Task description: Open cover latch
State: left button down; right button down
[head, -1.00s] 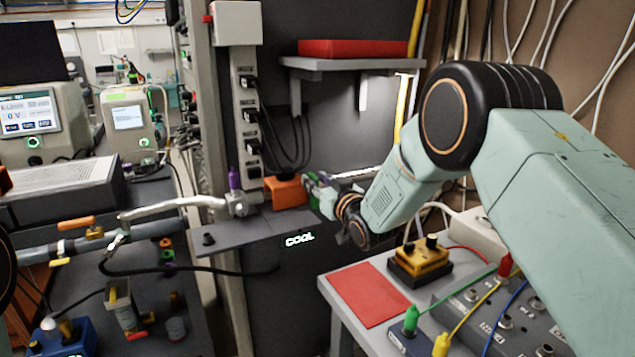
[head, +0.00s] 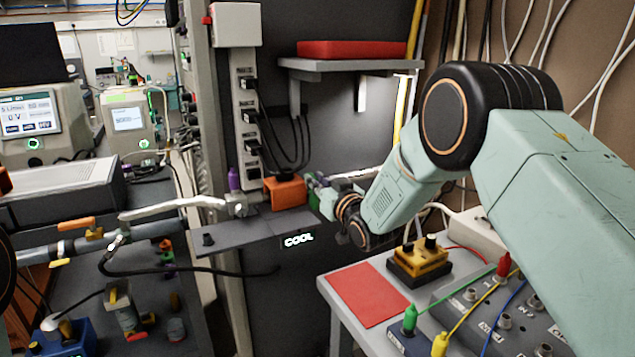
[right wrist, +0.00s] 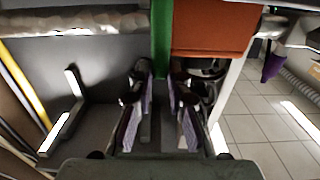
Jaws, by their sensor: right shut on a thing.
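My right gripper (head: 317,186) is beside the right side of an orange box-like cover (head: 285,191) on the grey shelf. In the right wrist view, a narrow green strip (right wrist: 161,42) runs along the edge of the orange cover (right wrist: 212,32). Its end lies between the fingers of my right gripper (right wrist: 160,84), which is shut on it. This strip looks like the latch; the fingers hide its end. In the head view only a bit of green shows at the fingertips.
A purple cylinder (head: 233,179) and a silver pipe (head: 170,206) are left of the cover. A red mat (head: 364,294) and a yellow-black box (head: 418,263) lie on the right bench. A red-topped shelf (head: 352,65) hangs above.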

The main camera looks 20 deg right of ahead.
jog(key=s+t+b, duration=0.1)
jog(key=t+b, duration=0.1)
jog(key=b, duration=0.2)
jog(key=s+f+t+y+b, duration=0.1)
jog(key=t+b, duration=0.1)
jog(key=b, duration=0.2)
jog(key=s+f+t+b, duration=0.1)
jog(key=t+b, duration=0.2)
jog(key=b, duration=0.1)
jog(key=shift+s+d, duration=0.3)
jog(key=shift+d, duration=0.05)
jog(key=c, duration=1.7)
grip_release()
jog(key=shift+c, duration=0.2)
jog(key=o, duration=0.5)
jog(key=shift+w+f, duration=0.15)
jog(key=shift+c, duration=0.2)
